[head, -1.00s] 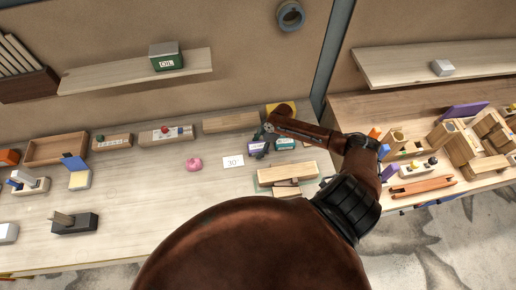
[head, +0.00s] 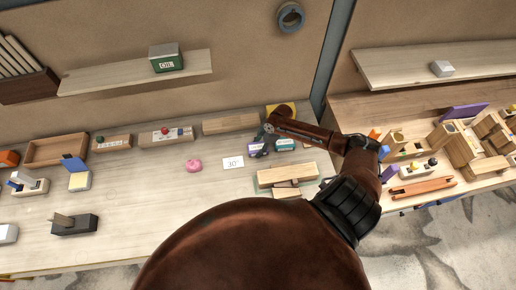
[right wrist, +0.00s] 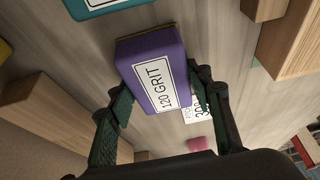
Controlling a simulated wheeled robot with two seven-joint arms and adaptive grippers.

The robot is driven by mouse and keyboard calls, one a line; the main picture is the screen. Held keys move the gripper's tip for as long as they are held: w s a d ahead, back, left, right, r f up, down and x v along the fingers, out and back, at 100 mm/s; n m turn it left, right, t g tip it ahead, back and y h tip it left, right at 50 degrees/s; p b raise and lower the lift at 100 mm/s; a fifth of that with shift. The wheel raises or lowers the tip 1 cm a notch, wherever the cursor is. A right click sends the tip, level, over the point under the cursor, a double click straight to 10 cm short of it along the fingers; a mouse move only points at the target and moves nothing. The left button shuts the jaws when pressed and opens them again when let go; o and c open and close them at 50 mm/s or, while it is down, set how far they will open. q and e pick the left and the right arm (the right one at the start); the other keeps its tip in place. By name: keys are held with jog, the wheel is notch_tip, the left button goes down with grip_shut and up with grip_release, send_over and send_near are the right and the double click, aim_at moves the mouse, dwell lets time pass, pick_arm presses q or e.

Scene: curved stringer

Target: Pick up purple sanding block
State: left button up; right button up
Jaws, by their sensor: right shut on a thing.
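The purple sanding block (head: 256,150), with a white label, is on the workbench near the back. In the right wrist view the purple sanding block (right wrist: 150,62) reads "120 GRIT" and sits between my two dark fingers. My right gripper (right wrist: 160,88) is shut on it, a finger on each long side. In the head view my right gripper (head: 263,140) reaches down over the block and partly hides it. I cannot tell whether the block is clear of the bench. My left gripper is out of view.
A teal block (head: 285,144) lies just right of the purple one. A white number card (head: 233,163) and a pink object (head: 194,165) lie to the left. Wooden pieces (head: 287,174) lie in front, and a long wooden block (head: 230,123) is behind.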

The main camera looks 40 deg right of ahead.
aim_at(256, 147)
jog(key=shift+r, duration=0.45)
notch_tip(256, 147, up, 3)
jog(key=shift+s+f, duration=0.1)
jog(key=s+a+r+b, duration=0.2)
jog(key=s+a+r, duration=0.1)
jog(key=s+r, duration=0.6)
jog(key=s, duration=0.4)
jog(key=shift+s+r, duration=0.2)
jog(key=shift+r, duration=0.05)
jog(key=shift+a, duration=0.1)
